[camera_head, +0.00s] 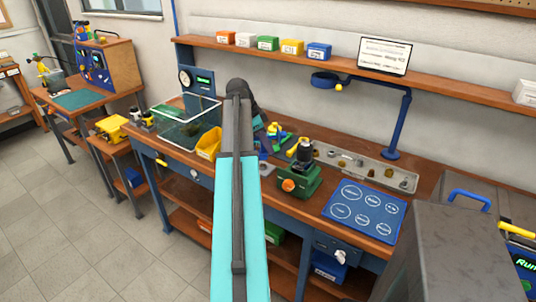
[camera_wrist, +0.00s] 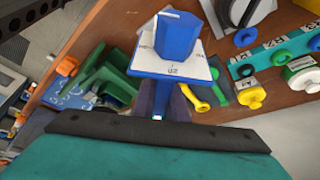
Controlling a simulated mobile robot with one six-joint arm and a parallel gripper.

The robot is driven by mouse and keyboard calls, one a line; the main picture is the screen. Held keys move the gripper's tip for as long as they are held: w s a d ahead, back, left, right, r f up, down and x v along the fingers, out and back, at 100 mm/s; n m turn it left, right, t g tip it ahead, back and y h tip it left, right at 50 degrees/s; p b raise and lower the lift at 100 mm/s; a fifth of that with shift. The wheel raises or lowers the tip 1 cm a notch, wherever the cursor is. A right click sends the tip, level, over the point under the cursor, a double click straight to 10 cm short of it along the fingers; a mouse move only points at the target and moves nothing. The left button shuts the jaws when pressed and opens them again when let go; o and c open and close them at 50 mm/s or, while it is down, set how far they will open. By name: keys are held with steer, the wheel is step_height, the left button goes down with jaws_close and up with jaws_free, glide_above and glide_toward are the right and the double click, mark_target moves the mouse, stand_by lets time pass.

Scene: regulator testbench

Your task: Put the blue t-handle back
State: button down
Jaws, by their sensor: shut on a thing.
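In the wrist view my gripper (camera_wrist: 164,100) is shut, its dark fingers either side of a narrow blue stem. The lower end of the handle is hidden by my gripper body. In the head view my arm hides the fingers and handle.
A green regulator block (camera_head: 296,180) with an orange knob stands to the right on the bench. Beside it lie a blue mat (camera_head: 364,211) and a long metal tray (camera_head: 400,178). A yellow bin (camera_head: 208,143) and a clear tank (camera_head: 187,127) stand left.

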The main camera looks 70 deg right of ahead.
mark_target(266, 151)
steer(key=shift+f+p, duration=0.4)
steer(key=shift+f, duration=1.4)
steer(key=shift+f, duration=0.4)
steer(key=c, duration=1.8)
jaws_free()
steer(key=shift+o, duration=0.2)
steer(key=shift+r, duration=0.1)
steer(key=shift+r, duration=0.4)
steer(key=shift+b+v, duration=1)
steer(key=shift+v, duration=4.85)
